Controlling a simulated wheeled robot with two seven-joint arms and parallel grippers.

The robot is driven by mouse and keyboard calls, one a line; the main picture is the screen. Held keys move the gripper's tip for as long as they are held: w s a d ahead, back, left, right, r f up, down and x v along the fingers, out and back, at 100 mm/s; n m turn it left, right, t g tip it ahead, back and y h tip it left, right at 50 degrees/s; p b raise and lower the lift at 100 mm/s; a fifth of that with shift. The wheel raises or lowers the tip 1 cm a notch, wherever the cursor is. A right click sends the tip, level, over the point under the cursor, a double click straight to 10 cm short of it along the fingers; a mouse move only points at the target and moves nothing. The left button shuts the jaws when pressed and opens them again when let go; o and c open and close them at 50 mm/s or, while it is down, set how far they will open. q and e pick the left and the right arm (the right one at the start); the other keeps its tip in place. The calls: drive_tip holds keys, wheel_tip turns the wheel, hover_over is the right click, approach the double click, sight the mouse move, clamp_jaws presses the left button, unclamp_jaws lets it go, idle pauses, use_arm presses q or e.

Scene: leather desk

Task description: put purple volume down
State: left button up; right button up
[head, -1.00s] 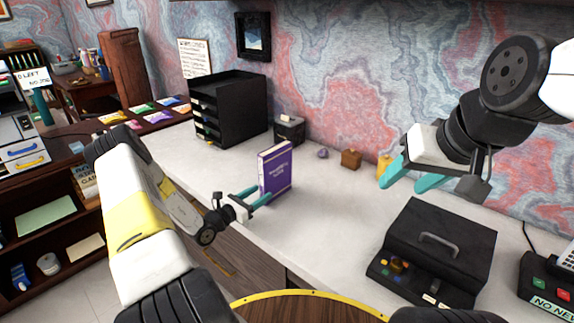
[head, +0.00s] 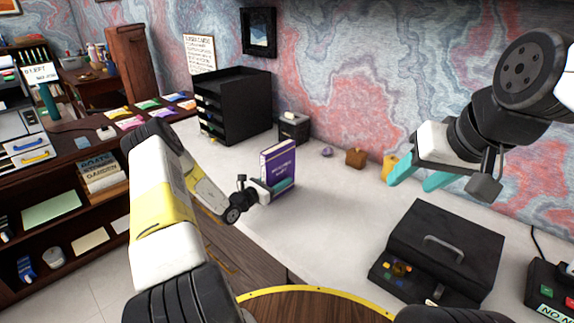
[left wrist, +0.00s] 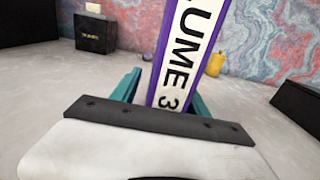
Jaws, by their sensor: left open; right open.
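The purple volume (head: 279,163) stands upright on the white desk top (head: 330,222), with its cover lettering facing the head camera. In the left wrist view its white spine (left wrist: 190,50) reads "UME 3" and looks tilted. My left gripper (head: 277,188) is open, with its teal fingers low around the book, one on each side of the spine. I cannot tell whether the fingers touch it. My right gripper (head: 420,177) is open and empty, above the desk to the right.
A black tray stack (head: 234,107) and a small black box (head: 293,127) stand behind the book. A purple stone (head: 327,152), a brown block (head: 355,158) and a yellow object (head: 390,166) line the wall. A black case (head: 438,252) sits at front right. The desk middle is clear.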

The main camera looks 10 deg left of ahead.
use_arm(q)
clamp_jaws()
drive_tip(key=shift+w+r, duration=0.1)
idle(1.3)
